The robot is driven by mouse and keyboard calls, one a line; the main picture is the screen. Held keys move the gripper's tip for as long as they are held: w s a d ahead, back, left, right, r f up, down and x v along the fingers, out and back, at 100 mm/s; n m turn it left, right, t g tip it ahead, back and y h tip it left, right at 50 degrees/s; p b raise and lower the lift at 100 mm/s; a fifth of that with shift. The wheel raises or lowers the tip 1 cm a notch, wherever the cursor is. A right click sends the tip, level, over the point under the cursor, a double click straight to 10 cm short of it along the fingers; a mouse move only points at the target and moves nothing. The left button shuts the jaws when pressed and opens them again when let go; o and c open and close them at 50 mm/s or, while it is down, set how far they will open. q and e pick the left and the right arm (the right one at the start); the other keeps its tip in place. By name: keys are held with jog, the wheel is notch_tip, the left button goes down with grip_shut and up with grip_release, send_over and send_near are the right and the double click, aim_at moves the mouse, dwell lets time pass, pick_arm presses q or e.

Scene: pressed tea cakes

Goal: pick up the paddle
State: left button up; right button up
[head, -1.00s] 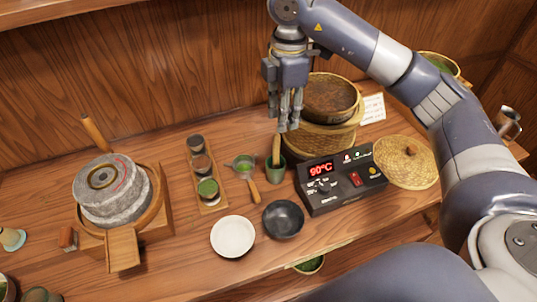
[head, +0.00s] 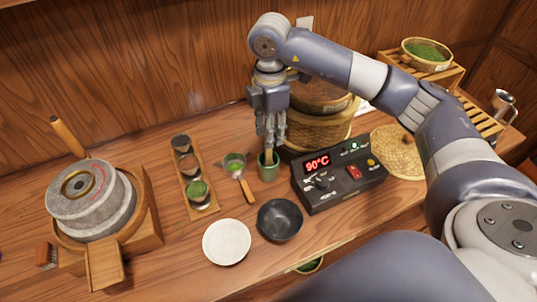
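The wooden paddle (head: 268,157) stands upright in a small green cup (head: 268,173) on the table. Only a short piece of it shows above the cup's rim; its upper part is hidden by my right gripper. My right gripper (head: 270,146) points straight down over the cup, with its fingers at the paddle's upper part. I cannot tell whether the fingers are closed on it or only around or in front of it. My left gripper is not in view.
A bamboo steamer (head: 322,130) stands close behind the gripper. A control box (head: 338,186) reading 90°C is right of the cup. A strainer (head: 236,165) lies left; a dark bowl (head: 280,219) and white bowl (head: 226,242) are in front. A stone mill (head: 92,200) stands far left.

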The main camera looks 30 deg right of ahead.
aim_at(269, 161)
jog(key=f, duration=0.1)
jog(key=f+p, duration=0.1)
jog(key=f, duration=0.1)
jog(key=shift+s+a+f+p, duration=0.2)
jog(key=shift+a+f+p, duration=0.05)
jog(key=shift+f+p, duration=0.05)
jog(key=shift+f, duration=0.65)
grip_shut()
